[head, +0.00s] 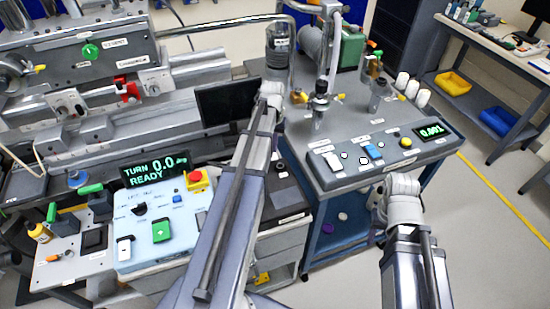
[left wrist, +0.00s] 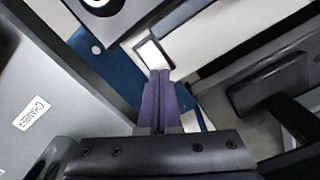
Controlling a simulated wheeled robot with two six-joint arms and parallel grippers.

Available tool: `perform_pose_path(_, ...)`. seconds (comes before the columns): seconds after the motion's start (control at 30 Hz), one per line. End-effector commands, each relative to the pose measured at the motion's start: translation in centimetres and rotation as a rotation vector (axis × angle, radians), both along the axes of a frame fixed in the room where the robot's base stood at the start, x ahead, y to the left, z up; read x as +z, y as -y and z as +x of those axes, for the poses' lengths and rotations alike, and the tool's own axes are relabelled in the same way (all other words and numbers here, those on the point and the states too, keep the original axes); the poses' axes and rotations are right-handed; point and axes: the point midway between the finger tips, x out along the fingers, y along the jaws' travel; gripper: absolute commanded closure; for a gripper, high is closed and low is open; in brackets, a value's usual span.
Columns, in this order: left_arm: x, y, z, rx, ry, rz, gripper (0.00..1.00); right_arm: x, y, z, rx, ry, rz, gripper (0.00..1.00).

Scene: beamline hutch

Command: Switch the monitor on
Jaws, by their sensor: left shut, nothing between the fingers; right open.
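The monitor (head: 226,104) stands behind the blue control box in the head view, with a dark, blank screen. My left arm crosses in front of its right side. Its wrist is just right of the screen in the picture, and the fingers cannot be made out there. In the left wrist view my left gripper (left wrist: 159,76) is shut and empty, its purple fingers together.
A blue control box (head: 160,232) reading TURN 0.0 READY has a red stop button (head: 197,180). A grey panel (head: 345,165) with switches fronts the right bench. In the left wrist view a grey surface with a CHAMBER label (left wrist: 31,113) is close on the left.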

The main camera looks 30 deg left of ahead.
Motion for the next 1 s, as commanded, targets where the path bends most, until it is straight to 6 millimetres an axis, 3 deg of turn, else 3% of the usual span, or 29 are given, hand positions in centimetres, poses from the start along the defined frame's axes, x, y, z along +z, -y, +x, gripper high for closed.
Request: perform_pose_path(1.0, -1.2, 0.0, 0.0, 0.000, 0.000, 0.000, 1.00, -1.2, 0.0, 0.0, 0.000, 0.000, 0.000, 0.50)
